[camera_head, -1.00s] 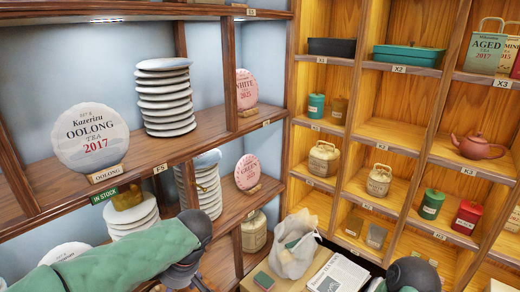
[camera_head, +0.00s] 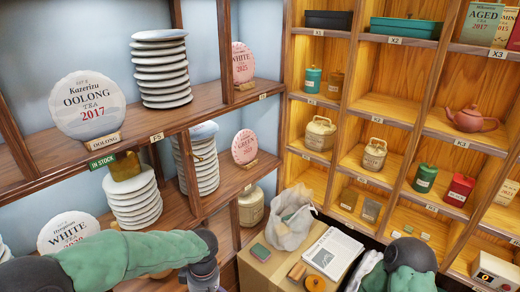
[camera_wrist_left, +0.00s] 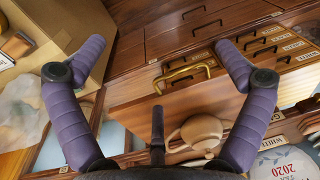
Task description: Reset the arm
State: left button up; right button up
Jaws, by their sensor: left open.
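My left arm (camera_head: 130,255), in a green sleeve, crosses the lower left of the head view in front of the shelves. Its dark wrist is at the bottom edge. In the left wrist view my left gripper (camera_wrist_left: 159,46) has its two purple fingers spread wide, with nothing between them. Beyond them are a wooden front with a brass handle (camera_wrist_left: 186,76) and a tan teapot (camera_wrist_left: 200,130). My right arm (camera_head: 408,260) shows only in part at the bottom right of the head view. Its gripper is not seen.
Left shelves hold a tea cake marked OOLONG (camera_head: 87,105), one marked WHITE (camera_head: 68,230) close behind my left arm, and stacked discs (camera_head: 160,70). A cardboard box (camera_head: 262,268) with a bag (camera_head: 290,220) and newspaper (camera_head: 333,252) stands between my arms. Lit cubbies line the right.

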pick_arm(q)
jog(key=s+d+f+m+h+b, duration=0.1)
jog(key=s+f, duration=0.3)
jog(key=f, duration=0.7)
jog(key=s+d+f+m+h+b, duration=0.2)
jog(key=s+d+f+m+b, duration=0.1)
jog(key=f, duration=0.8)
jog(key=s+d+f+m+h+b, duration=0.2)
jog(key=s+f+m, duration=0.2)
jog(key=f, duration=0.7)
jog(key=shift+s+f+t+b, duration=0.25)
jog(key=shift+s+t+b, duration=0.15)
jog(key=shift+s, duration=0.65)
